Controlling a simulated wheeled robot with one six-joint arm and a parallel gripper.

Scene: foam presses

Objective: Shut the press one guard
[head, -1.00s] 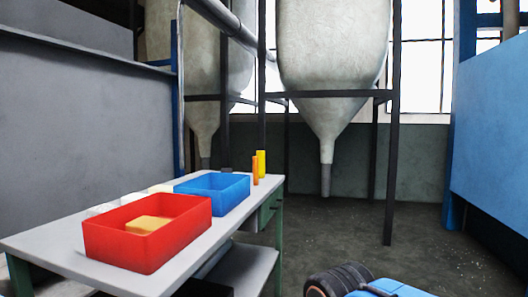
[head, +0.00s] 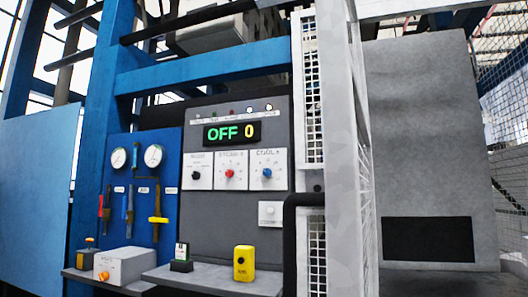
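A grey control panel (head: 237,115) stands on a blue-framed press in the head view, and its display (head: 232,133) reads "OFF 0". Right of the panel is a white mesh panel (head: 311,95) in a pale upright frame, which looks like a guard. A lower mesh section (head: 317,250) shows below it. A black bent bar (head: 291,230) runs beside it. I cannot tell whether this guard is open or shut, nor which press it belongs to. My gripper is out of view.
A blue board (head: 143,190) carries two gauges and coloured valve handles. A large grey cabinet (head: 425,130) and wire fencing (head: 505,120) stand at the right. No floor shows.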

